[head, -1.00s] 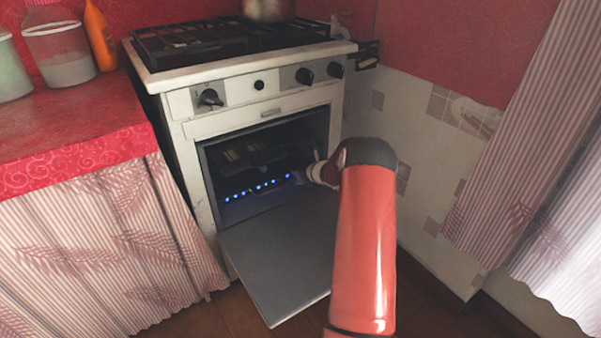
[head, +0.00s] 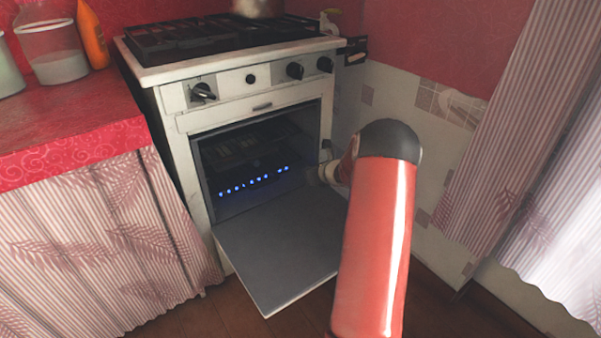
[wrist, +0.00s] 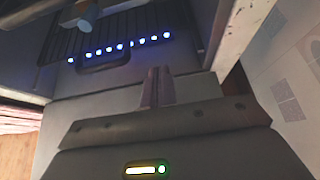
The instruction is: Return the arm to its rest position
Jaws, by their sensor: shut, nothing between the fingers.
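My red arm (head: 376,245) reaches from the bottom of the head view toward the right side of the open oven. My gripper (wrist: 158,84) shows in the wrist view with its two fingers together and nothing between them. It points toward the oven opening; in the head view its fingers are too dark and partly hidden to make out. The oven (head: 186,135) has its door (head: 275,262) swung down flat. A row of blue flames (head: 250,181) burns inside, also seen in the wrist view (wrist: 120,46) beyond the fingers.
A counter with a red oilcloth (head: 70,120) stands to the left, with jars (head: 55,55) and an orange bottle (head: 92,35) on it. Striped curtains (head: 500,140) hang at the right. A pot (head: 258,8) sits on the stovetop. Tiled wall (head: 400,95) is right of the stove.

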